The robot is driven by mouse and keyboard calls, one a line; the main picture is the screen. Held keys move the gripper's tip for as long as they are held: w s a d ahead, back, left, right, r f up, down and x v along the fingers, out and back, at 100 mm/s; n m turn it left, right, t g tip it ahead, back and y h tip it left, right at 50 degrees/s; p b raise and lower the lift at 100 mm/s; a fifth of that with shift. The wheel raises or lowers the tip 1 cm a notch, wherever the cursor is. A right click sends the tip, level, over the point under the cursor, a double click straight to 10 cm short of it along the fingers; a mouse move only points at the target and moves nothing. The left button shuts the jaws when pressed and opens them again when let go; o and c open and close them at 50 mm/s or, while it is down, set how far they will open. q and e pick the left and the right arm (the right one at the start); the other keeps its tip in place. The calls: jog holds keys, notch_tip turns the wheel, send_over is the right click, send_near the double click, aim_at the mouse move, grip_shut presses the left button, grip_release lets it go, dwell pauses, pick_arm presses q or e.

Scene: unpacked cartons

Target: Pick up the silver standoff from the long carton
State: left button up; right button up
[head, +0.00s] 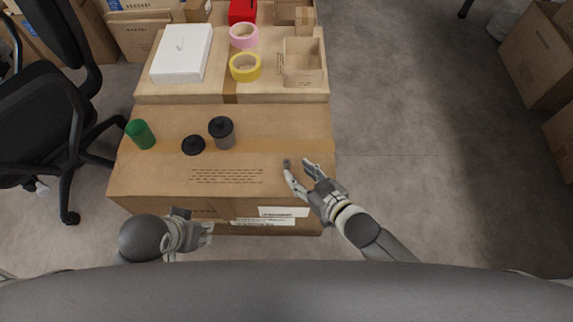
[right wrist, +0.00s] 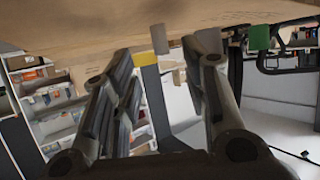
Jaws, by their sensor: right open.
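The long carton (head: 225,180) lies across the middle of the head view. A small grey upright piece, which looks like the silver standoff (head: 287,162), stands near its right end. My right gripper (head: 298,167) is open and empty over that end, with its left fingertip close to the standoff. In the right wrist view the standoff (right wrist: 158,40) appears between and beyond the open fingers (right wrist: 160,60), against the carton surface (right wrist: 120,25). I cannot tell whether a finger touches it. My left gripper (head: 195,225) is at the carton's near edge; its opening is unclear.
On the carton are a green cylinder (head: 140,134), a black disc (head: 193,145) and a grey jar with black lid (head: 222,132). Behind, another carton (head: 190,93) bears a white box (head: 181,53), yellow tape (head: 245,67), pink tape (head: 244,36) and an open box (head: 303,64).

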aim_at(289, 165)
jog(key=shift+w+a+f+b, duration=0.3)
jog(key=shift+w+a, duration=0.05)
jog(key=shift+w, duration=0.1)
jog(key=b+x, duration=0.1)
jog(key=x, duration=0.3)
jog(key=shift+a, duration=0.15)
jog(key=shift+c, duration=0.3)
jog(key=c, duration=0.8)
